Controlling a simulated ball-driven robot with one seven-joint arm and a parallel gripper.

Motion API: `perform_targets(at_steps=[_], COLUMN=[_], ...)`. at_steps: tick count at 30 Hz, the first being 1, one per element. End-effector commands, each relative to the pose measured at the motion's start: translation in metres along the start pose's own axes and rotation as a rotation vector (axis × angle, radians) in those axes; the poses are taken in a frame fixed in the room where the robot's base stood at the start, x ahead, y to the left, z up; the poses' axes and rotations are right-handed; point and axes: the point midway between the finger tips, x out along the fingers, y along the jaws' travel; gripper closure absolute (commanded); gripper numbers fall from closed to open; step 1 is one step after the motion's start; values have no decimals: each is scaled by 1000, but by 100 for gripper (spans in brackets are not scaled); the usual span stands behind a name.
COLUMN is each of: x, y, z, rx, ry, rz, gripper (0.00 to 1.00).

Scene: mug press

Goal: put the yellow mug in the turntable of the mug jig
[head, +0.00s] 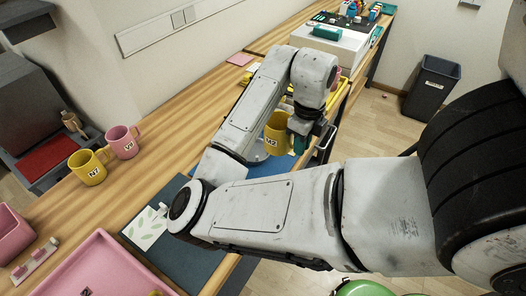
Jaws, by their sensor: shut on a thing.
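My gripper (298,138) is shut on a yellow mug (276,133) with a dark label, held roughly upright beyond my forearm. The finger contact is small and partly covered, so I cannot tell where on the mug they grip. A second yellow mug (87,169) stands on the wooden counter at the left, apart from my gripper. I cannot make out the mug jig or its turntable; my arm covers much of the counter around the held mug. Yellow bars (343,98) show behind my arm, but I cannot tell what they belong to.
A pink mug (122,141) stands beside the second yellow mug. A pink tray (95,262) and a dark mat (190,262) with a leaf-patterned card lie nearer. A white box (345,48) stands at the far end. Bare counter (185,118) shows left of my arm.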

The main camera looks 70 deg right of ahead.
Motion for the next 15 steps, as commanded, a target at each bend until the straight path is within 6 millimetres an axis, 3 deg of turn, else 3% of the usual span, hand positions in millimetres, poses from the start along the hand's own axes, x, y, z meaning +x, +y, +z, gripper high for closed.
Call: perform_targets(at_steps=[7, 15], x=[22, 67], y=[-10, -17], z=[56, 90], rx=[-5, -3], ry=[0, 0], rz=[3, 2], gripper=[100, 100])
